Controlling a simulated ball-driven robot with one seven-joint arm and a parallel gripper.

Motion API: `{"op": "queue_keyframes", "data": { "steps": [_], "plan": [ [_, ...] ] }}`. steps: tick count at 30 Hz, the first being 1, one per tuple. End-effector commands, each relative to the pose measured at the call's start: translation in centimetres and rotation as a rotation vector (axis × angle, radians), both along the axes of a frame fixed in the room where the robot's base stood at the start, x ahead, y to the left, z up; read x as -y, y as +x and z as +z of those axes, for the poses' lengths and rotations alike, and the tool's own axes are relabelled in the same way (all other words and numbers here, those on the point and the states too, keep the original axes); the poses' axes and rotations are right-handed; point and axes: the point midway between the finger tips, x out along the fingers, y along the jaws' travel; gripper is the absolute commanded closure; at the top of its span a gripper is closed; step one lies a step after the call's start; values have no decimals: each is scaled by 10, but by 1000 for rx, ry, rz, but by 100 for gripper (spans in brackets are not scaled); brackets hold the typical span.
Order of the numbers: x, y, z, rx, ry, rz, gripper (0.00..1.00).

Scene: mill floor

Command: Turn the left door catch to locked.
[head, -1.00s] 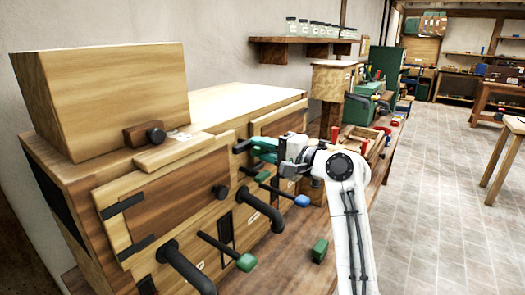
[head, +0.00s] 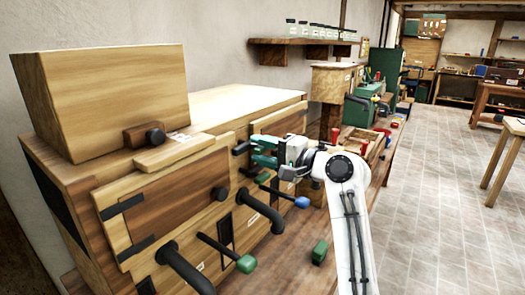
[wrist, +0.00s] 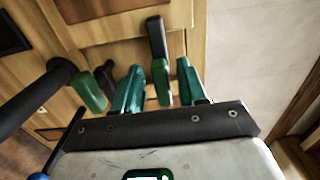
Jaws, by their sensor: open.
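A black catch handle with a green end (wrist: 161,82) lies between the fingers of my gripper (wrist: 157,88) in the wrist view. The teal fingers are apart, one on each side of it, and I see no clear contact. A second green-ended black catch (wrist: 88,92) is left of the fingers. In the head view my gripper (head: 264,151) is at the cabinet front, in the gap between the left door (head: 170,195) and the right door (head: 280,124). The black part of a catch (head: 241,148) shows just left of it. I cannot tell which door this catch serves.
Black bent pipes (head: 262,212), a blue-ended lever (head: 302,201) and a green-ended lever (head: 245,263) stick out below. A green block (head: 320,251) is on the bench. A wooden hopper (head: 105,95) stands on the cabinet.

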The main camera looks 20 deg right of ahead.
Motion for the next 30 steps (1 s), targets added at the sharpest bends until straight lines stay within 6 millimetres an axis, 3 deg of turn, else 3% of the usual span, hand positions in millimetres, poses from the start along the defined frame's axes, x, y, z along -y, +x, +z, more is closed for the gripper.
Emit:
{"op": "queue_keyframes", "data": {
  "steps": [8,21,30],
  "plan": [
    [10,-11,0,2,2,-3,58],
    [55,-75,-1,2,0,-2,58],
    [64,-88,0,0,0,0,58]
  ]
}}
